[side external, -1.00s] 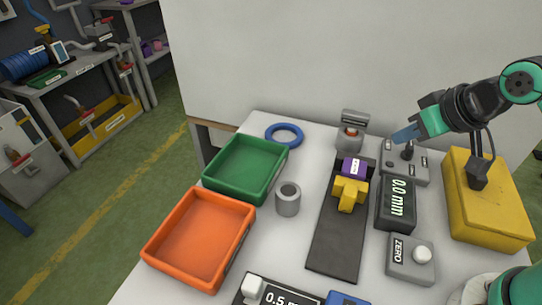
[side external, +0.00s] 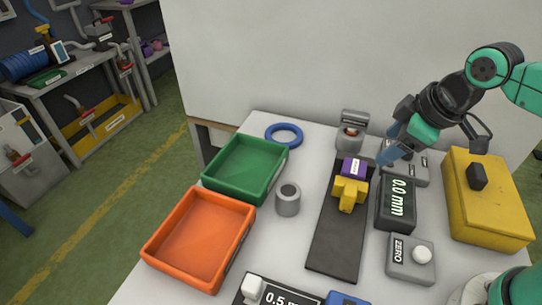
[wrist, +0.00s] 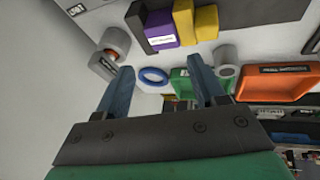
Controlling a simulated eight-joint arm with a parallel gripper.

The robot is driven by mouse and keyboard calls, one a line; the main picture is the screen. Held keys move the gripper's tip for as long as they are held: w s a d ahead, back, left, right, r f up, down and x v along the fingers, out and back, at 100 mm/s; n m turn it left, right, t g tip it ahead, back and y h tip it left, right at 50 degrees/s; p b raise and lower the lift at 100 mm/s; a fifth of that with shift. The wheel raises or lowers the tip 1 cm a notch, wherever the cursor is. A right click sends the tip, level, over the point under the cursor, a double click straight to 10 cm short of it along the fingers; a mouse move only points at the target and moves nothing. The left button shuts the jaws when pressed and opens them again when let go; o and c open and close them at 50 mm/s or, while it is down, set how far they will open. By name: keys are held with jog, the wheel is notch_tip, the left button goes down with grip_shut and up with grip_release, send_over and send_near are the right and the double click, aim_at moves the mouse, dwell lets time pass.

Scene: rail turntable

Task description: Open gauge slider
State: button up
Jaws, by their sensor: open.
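The gauge is a dark rail (side external: 338,240) with a yellow slider (side external: 348,192) on it and a purple block (side external: 353,167) just behind the slider, apparently touching it. A dark readout box (side external: 397,203) to the right of the rail reads 0.0 mm. My gripper (side external: 388,155) is open and empty, above and to the right of the purple block. In the wrist view, the open blue fingers (wrist: 162,80) have nothing between them. The purple block (wrist: 162,27) and yellow slider (wrist: 206,22) show beyond the fingertips.
A grey control box (side external: 412,172) is partly hidden behind my gripper. A yellow box (side external: 487,215) stands at right. A ZERO button box (side external: 408,270) is in front. Green (side external: 240,185) and orange (side external: 195,275) trays, a grey ring (side external: 288,203) and a blue ring (side external: 284,134) are left of the rail.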

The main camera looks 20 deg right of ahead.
aim_at(351, 189)
jog(key=n, duration=0.2)
jog(key=a+f+n+g, duration=0.1)
jog(key=n, duration=0.2)
jog(key=a+f+n+g, duration=0.1)
jog(key=n, duration=0.2)
jog(key=shift+w+a, duration=0.15)
jog(key=shift+w, duration=0.2)
jog(key=f+n, duration=0.1)
jog(key=n, duration=0.2)
jog(key=a+n+g, duration=0.1)
jog(key=n, duration=0.2)
jog(key=a+f+n+g, duration=0.1)
jog(key=n, duration=0.1)
jog(key=shift+a+f+n, duration=0.15)
jog(key=shift+f+n, duration=0.15)
jog(key=shift+n, duration=0.1)
jog(key=shift+a+f+n+g, duration=0.15)
jog(key=shift+f+n+g, duration=0.15)
jog(key=shift+n, duration=0.3)
jog(key=shift+a+f+n+g, duration=0.15)
jog(key=shift+n+g, duration=0.15)
jog(key=shift+n, duration=0.3)
jog(key=shift+f, duration=2.8)
grip_shut()
